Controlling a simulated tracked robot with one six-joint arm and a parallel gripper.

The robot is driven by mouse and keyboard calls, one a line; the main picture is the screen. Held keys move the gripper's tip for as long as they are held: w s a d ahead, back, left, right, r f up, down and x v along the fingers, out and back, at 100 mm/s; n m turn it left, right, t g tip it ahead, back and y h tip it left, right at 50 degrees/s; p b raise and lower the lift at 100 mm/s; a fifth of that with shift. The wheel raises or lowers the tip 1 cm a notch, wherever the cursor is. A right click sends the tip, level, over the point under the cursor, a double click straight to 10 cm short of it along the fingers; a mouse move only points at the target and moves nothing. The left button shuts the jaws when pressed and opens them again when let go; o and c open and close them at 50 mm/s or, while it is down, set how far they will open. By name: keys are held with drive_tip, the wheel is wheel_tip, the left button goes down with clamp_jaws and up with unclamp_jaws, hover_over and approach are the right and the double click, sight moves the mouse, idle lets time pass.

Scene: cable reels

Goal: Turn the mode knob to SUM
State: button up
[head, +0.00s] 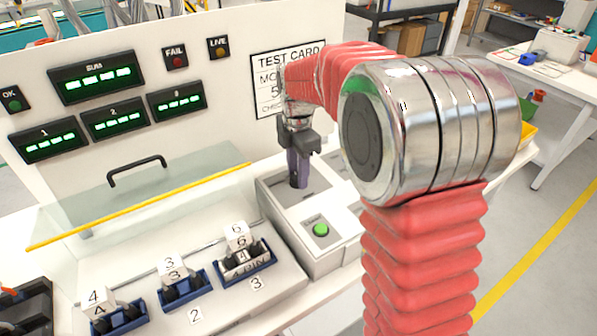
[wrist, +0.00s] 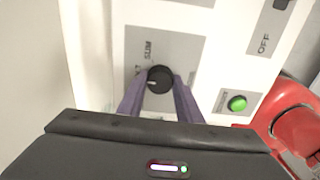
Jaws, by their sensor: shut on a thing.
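The mode knob (wrist: 160,80) is round and black with a white pointer line, on a grey plate of the white control box. In the wrist view its pointer points left. The "SUM" lettering (wrist: 148,49) is printed above the knob there, away from the pointer. My gripper (wrist: 160,88) has its two purple fingers on either side of the knob, shut on it. In the head view, my gripper (head: 298,184) reaches down onto the box's grey plate, and its fingers hide the knob.
A green button (head: 321,229) sits on the same box, in front of the knob. A clear cover with a yellow edge (head: 140,206) and several blue holders with white blocks, one of them here (head: 182,288), stand to the left. A display panel (head: 95,78) rises behind.

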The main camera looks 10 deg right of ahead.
drive_tip(key=shift+w+m, duration=0.1)
drive_tip(key=shift+m, duration=0.2)
drive_tip(key=m, duration=0.5)
drive_tip(key=shift+r, duration=0.1)
drive_tip(key=m, duration=0.6)
drive_tip(key=shift+w+a, duration=0.1)
drive_tip(key=shift+r, duration=0.1)
drive_tip(key=o, duration=1)
drive_tip(key=shift+o, duration=0.2)
wheel_tip(320, 180, up, 13)
drive_tip(key=shift+r, duration=0.2)
